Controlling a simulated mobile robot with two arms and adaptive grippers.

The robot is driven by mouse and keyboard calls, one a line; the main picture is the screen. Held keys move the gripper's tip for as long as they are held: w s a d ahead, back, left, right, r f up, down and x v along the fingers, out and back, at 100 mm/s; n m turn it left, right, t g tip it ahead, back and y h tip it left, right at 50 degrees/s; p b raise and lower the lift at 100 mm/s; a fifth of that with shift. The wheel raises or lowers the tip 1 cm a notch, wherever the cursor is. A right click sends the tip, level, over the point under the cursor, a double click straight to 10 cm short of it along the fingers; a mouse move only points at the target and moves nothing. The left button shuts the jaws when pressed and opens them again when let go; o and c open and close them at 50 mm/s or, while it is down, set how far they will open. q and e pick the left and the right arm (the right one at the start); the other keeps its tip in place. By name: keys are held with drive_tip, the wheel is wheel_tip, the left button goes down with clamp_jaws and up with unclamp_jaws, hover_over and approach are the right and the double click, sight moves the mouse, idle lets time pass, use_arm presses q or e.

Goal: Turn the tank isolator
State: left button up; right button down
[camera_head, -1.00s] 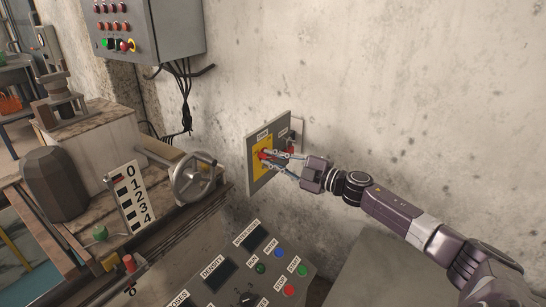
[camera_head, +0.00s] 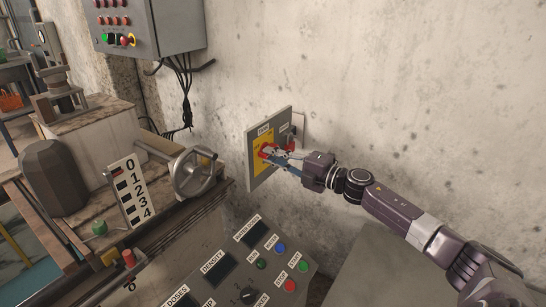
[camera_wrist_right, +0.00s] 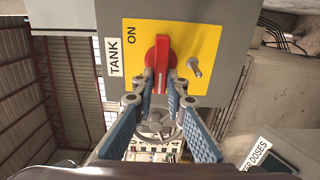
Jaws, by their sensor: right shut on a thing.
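The tank isolator is a red handle on a yellow plate (camera_head: 259,163), fixed to a grey wall box (camera_head: 252,180). In the wrist view the red handle (camera_wrist_right: 161,53) stands upright in the picture, beside the TANK label (camera_wrist_right: 113,57) and the word ON. My right gripper (camera_wrist_right: 160,82) is shut on the lower part of the handle, one finger on each side. In the head view the right gripper (camera_head: 275,153) reaches the box from the right and partly hides the handle. My left gripper is not in view.
A small metal peg (camera_wrist_right: 194,67) sticks out of the plate close to the right finger. A handwheel (camera_head: 194,174) stands left of the box. A button console (camera_head: 300,252) lies below, and a grey control cabinet (camera_head: 160,30) hangs at upper left.

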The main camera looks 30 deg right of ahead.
drive_tip(key=shift+a+f, duration=0.1)
drive_tip(key=c, duration=1.9)
unclamp_jaws()
drive_tip(key=shift+c, duration=0.2)
drive_tip(key=shift+s, duration=0.1)
drive_tip(key=v, duration=1.2)
